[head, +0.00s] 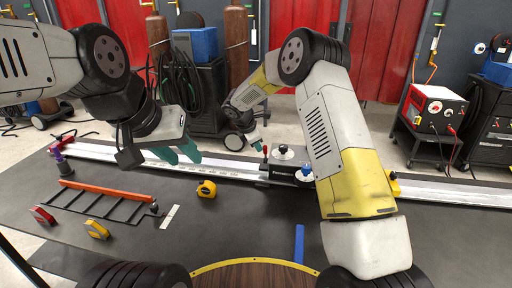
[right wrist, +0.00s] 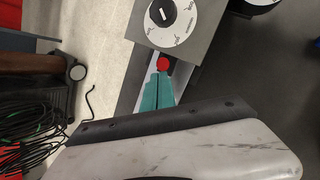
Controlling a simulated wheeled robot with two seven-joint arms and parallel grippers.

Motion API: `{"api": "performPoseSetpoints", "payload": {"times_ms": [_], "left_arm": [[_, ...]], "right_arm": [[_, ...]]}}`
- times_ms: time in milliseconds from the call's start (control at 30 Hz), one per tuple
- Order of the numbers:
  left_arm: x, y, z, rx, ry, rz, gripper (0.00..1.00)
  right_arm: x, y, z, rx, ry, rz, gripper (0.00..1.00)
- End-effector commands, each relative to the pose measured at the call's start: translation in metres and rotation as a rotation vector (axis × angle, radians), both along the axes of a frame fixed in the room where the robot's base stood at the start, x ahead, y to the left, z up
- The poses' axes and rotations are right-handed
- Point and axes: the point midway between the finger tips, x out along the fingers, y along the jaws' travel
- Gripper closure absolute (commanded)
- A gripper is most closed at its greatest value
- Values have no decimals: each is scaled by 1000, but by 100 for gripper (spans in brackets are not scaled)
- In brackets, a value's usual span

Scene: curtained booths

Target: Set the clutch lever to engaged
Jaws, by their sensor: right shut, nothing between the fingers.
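The lever with a red knob (head: 265,150) stands at the left end of a black carriage (head: 284,172) on the long rail. I take it for the clutch lever; its engaged mark is not legible. My right gripper (head: 257,143) is shut and empty just by the knob. In the right wrist view its teal fingertips (right wrist: 158,83) lie together just below the red knob (right wrist: 162,63); I cannot tell whether they touch. A white-faced dial (right wrist: 170,20) is beyond the knob. My left gripper (head: 178,153) hangs over the bench with its teal fingers apart, holding nothing visible.
The light rail (head: 215,164) crosses the dark bench (head: 245,215). A blue knob (head: 304,173) is right of the lever. A yellow tape measure (head: 207,189), an orange-edged rack (head: 110,189) and small red and yellow blocks lie in front. The bench middle is clear.

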Motion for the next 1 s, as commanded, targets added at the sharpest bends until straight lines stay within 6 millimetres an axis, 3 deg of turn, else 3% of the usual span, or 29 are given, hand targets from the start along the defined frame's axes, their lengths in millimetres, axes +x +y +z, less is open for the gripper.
{"api": "performPoseSetpoints", "payload": {"times_ms": [267,1000], "left_arm": [[0,0,0,0,0,0,64],[0,0,0,0,0,0,64]], "right_arm": [[20,-4,6,-5,0,2,100],[20,-4,23,-7,0,4,100]]}}
